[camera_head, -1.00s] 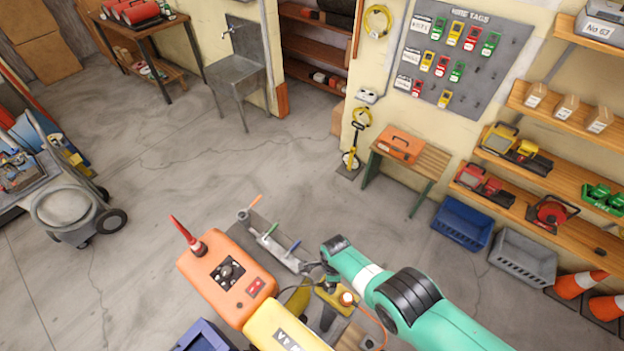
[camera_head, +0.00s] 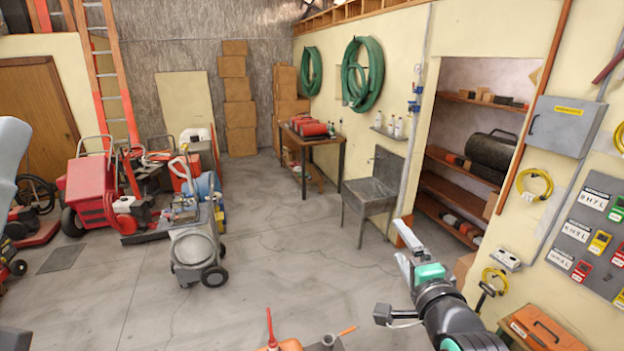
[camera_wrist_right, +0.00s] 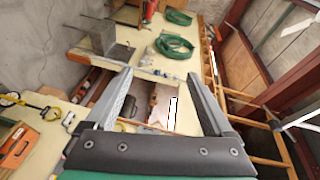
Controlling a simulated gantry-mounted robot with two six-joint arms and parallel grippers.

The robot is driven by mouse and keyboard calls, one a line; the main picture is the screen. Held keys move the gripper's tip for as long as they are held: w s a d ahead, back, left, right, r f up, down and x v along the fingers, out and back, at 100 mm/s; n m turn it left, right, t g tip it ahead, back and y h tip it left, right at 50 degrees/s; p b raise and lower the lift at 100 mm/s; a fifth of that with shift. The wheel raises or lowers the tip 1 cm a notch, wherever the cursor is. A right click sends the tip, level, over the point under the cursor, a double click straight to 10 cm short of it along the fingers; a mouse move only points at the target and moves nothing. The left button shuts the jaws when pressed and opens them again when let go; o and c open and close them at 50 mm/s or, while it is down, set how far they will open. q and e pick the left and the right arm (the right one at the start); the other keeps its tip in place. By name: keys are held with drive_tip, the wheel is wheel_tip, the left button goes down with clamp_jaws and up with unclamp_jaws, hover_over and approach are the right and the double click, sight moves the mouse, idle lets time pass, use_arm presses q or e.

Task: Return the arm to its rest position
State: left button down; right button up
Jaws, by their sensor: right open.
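My right arm comes in from the lower right in the head view. Its gripper (camera_head: 392,288) is raised in front of the concrete floor, with its two fingers spread apart and nothing between them. In the right wrist view the same gripper (camera_wrist_right: 160,76) shows both grey fingers wide apart and empty, with the wall and hoses behind. My left gripper does not show. A pale shape at the left edge of the head view cannot be made out clearly.
The orange machine (camera_head: 282,346) with a red spike shows only its top at the bottom edge. A metal sink (camera_head: 374,184) and an orange toolbox (camera_head: 545,330) stand beyond the right gripper. A grey wheeled machine (camera_head: 196,250) stands left on open floor.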

drive_tip(key=s+r+n+t, duration=0.2)
drive_tip(key=s+r, duration=0.2)
drive_tip(key=r, duration=0.3)
drive_tip(key=s+r+n+t, duration=0.2)
drive_tip(key=s+r, duration=0.2)
drive_tip(key=r, duration=0.3)
drive_tip(key=s+r+n+t+y, duration=0.1)
drive_tip(key=s+r+n+t, duration=0.5)
drive_tip(key=s+r+n, duration=0.6)
drive_tip(key=s+r, duration=0.1)
drive_tip(key=s, duration=0.4)
drive_tip(key=shift+s+d+r+n+t, duration=0.2)
drive_tip(key=shift+s+r+n+t, duration=0.1)
drive_tip(key=shift+r, duration=0.05)
